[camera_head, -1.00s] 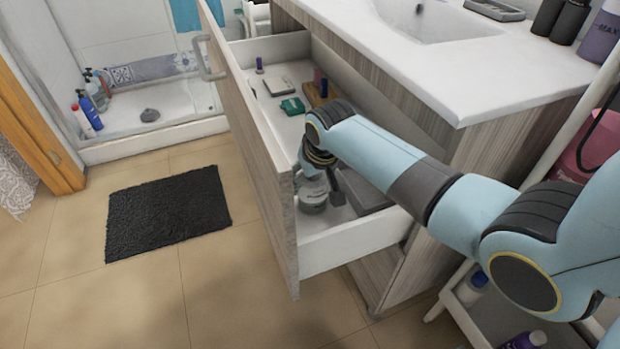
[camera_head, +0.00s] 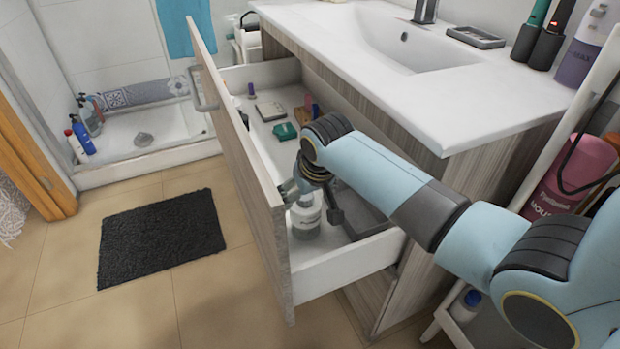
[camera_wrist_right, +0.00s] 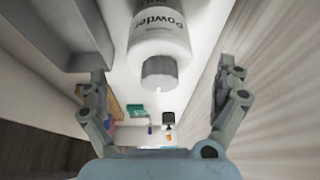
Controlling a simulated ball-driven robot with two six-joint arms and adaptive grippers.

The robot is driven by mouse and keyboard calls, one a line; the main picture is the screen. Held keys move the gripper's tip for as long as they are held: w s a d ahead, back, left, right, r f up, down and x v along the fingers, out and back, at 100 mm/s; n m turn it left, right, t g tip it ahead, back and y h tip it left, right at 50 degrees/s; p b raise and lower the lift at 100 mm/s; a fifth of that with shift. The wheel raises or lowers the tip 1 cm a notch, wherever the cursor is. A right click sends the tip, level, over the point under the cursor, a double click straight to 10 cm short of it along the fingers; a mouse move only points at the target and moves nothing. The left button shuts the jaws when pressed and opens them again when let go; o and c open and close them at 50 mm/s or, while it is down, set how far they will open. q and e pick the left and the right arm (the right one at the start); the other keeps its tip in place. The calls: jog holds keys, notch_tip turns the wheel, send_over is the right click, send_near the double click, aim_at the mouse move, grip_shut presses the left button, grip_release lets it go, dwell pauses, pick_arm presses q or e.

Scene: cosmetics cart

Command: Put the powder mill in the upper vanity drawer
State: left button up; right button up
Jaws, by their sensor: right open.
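My right gripper (camera_head: 313,202) is over the drawer at the powder mill. In the right wrist view its fingers (camera_wrist_right: 165,75) are spread wide, with visible gaps on both sides of the cap. My left gripper is out of view.
The drawer also holds a green box (camera_head: 285,131), a grey box (camera_head: 270,111) and a grey tray (camera_head: 368,222). The white countertop (camera_head: 490,82) overhangs at the right. A cart with a pink bottle (camera_head: 572,175) stands at the far right. A dark mat (camera_head: 160,238) lies on the floor.

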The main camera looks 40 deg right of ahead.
jog(key=p+v, duration=0.1)
jog(key=v, duration=0.6)
jog(key=shift+s+r+p, duration=0.15)
jog(key=shift+r+p, duration=0.15)
jog(key=shift+p, duration=0.1)
